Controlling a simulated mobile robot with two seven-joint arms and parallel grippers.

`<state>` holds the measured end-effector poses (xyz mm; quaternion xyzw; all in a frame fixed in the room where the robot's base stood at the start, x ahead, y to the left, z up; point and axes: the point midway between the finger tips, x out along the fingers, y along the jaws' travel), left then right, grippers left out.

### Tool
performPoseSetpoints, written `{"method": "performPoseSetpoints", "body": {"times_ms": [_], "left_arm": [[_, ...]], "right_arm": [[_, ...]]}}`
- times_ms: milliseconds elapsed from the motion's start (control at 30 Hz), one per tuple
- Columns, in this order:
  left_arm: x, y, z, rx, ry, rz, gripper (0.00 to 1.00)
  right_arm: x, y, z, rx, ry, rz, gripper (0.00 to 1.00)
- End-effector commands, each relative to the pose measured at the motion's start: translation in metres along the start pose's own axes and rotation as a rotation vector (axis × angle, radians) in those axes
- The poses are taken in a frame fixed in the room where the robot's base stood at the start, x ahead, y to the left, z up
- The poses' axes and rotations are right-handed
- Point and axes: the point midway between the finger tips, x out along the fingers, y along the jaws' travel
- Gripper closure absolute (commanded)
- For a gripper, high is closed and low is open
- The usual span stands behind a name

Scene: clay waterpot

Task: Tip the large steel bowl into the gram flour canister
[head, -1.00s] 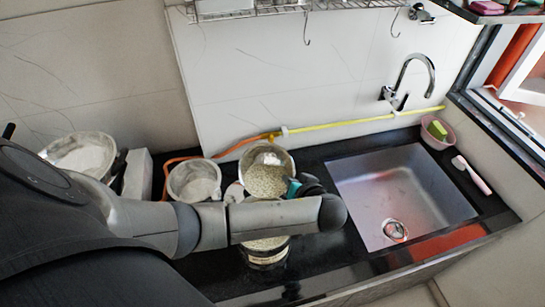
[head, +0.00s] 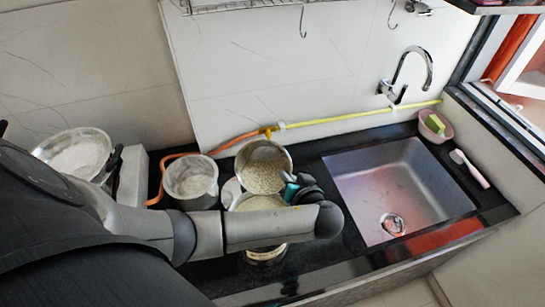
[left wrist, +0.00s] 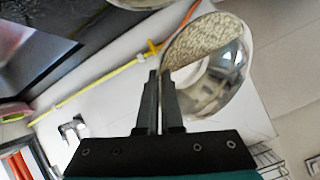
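The large steel bowl (head: 271,152) is tilted, with pale grainy stuff (head: 262,178) inside. In the left wrist view the shiny bowl (left wrist: 222,85) and its grainy contents show close up. My left gripper (left wrist: 160,76) looks shut on the bowl's rim; in the head view the gripper (head: 291,189) is partly hidden by my arm. The gram flour canister (head: 265,255) stands just below the bowl in the picture, its middle hidden by my forearm. Pale grainy stuff shows at its mouth, above the forearm. I cannot tell whether anything is falling. My right gripper is not in view.
A steel pot (head: 191,181) stands left of the bowl. A wide steel bowl of white stuff (head: 75,153) is at the far left. The sink (head: 400,190) lies to the right, with a tap (head: 407,75) and a pink sponge dish (head: 435,126) behind it.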

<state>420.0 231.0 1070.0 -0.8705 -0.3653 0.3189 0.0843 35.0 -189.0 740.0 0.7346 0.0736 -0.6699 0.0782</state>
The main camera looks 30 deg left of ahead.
Motion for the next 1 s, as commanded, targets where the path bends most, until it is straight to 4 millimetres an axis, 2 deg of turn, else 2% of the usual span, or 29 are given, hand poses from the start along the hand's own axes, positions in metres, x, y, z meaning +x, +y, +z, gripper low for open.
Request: {"method": "performPoseSetpoints", "body": {"times_ms": [500,1000], "left_arm": [[-0.004,-0.002,0.001,-0.040,0.098,-0.023,1.00],[-0.005,-0.002,0.000,-0.044,0.110,-0.026,1.00]], "right_arm": [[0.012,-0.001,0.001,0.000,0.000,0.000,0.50],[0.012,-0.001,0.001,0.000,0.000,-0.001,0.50]]}}
